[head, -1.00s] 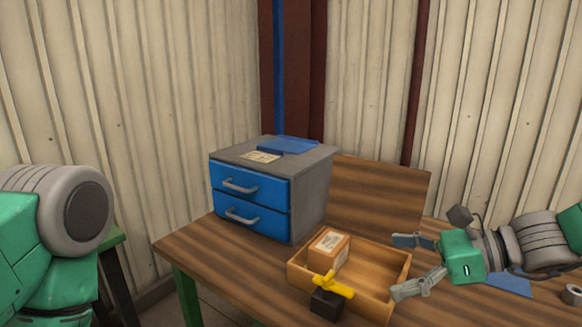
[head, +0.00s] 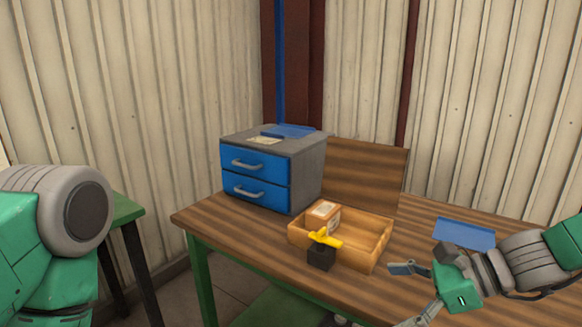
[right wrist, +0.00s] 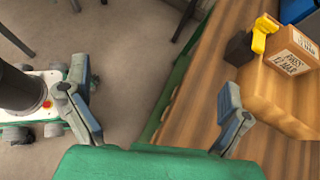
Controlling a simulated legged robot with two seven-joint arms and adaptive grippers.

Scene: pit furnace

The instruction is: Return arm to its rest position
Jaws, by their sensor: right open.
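My right gripper (head: 416,292) is open and empty at the lower right of the head view, just right of and in front of the wooden tray. In the right wrist view its two fingers (right wrist: 160,118) are spread wide, with the table's green front edge and the floor between them. My left arm shows only as a green and grey part at the left edge of the head view. Its gripper is out of sight.
The wooden tray (head: 372,228) holds a cardboard box (head: 323,215). A black block with a yellow handle (head: 322,250) stands at its front. A blue-drawered cabinet (head: 256,175) stands behind on the table (head: 215,218). A blue plate (head: 465,233) lies behind my right gripper.

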